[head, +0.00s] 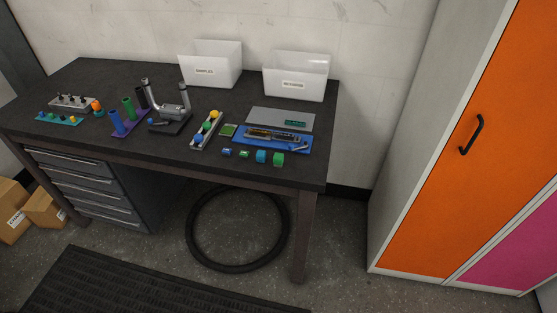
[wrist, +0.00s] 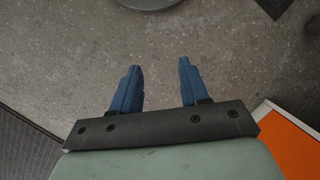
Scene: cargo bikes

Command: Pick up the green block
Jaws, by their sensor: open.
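A green block (head: 279,159) sits at the right end of a short row of blocks near the front edge of the dark workbench (head: 300,176). A teal-blue block (head: 261,156) stands just left of it. Further left in the row are a smaller greenish block (head: 245,154) and a small blue block (head: 227,152). My gripper (wrist: 158,68) shows only in the wrist view. Its two blue fingers are apart with nothing between them, over bare grey floor. No block shows in the wrist view.
Behind the row lies a blue tray (head: 304,148) with tools. Two white bins, one here (head: 296,92), stand at the back. An orange cabinet door (head: 470,130) is at right, also in the wrist view (wrist: 290,148). A black tire (head: 190,232) lies under the bench.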

